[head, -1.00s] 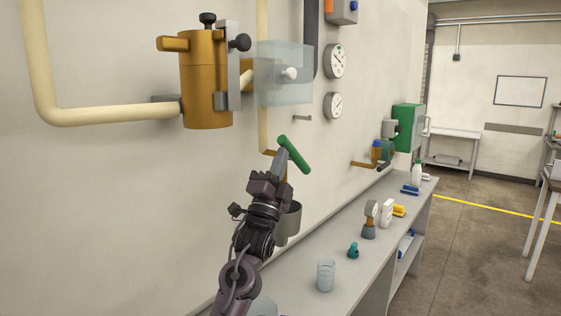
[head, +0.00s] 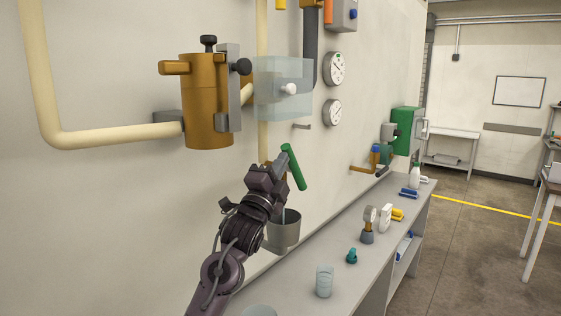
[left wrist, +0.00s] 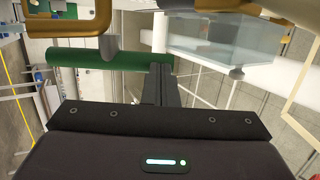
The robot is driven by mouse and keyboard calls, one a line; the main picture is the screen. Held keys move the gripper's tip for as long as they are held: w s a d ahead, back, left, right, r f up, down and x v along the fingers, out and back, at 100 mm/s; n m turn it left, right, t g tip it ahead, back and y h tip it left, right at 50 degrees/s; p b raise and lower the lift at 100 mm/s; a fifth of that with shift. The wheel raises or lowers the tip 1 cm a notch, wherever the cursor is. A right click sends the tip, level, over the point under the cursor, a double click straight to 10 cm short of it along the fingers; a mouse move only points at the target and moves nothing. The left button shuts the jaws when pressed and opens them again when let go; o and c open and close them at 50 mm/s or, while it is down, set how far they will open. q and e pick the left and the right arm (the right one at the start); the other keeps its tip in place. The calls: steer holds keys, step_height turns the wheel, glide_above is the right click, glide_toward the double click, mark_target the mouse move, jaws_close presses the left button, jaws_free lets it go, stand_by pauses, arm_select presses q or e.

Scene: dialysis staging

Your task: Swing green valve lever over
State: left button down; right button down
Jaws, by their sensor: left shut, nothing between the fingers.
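The green valve lever (head: 296,172) is a round bar that slants steeply down to the right, in front of the wall beside a tan pipe. My left gripper (head: 280,167) is shut and empty, with its fingertips at the lever's left side, near its middle. In the left wrist view the lever (left wrist: 95,56) runs across the upper left, and the shut fingers (left wrist: 160,70) meet its right end in the picture. They look to be touching it, but I cannot be sure. The valve body behind my gripper is mostly hidden. My right gripper is not in view.
A brass housing (head: 205,105) and a clear box (head: 276,92) are on the wall above. A grey cup (head: 285,232) is just below my gripper.

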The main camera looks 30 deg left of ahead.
mark_target(287, 150)
arm_select(q)
steer(key=shift+w+d+r, duration=0.1)
steer(key=shift+w+r, duration=1.05)
steer(key=shift+w, duration=0.1)
steer(key=shift+r, duration=0.2)
steer(key=shift+f+b, duration=0.1)
steer(key=shift+b, duration=0.2)
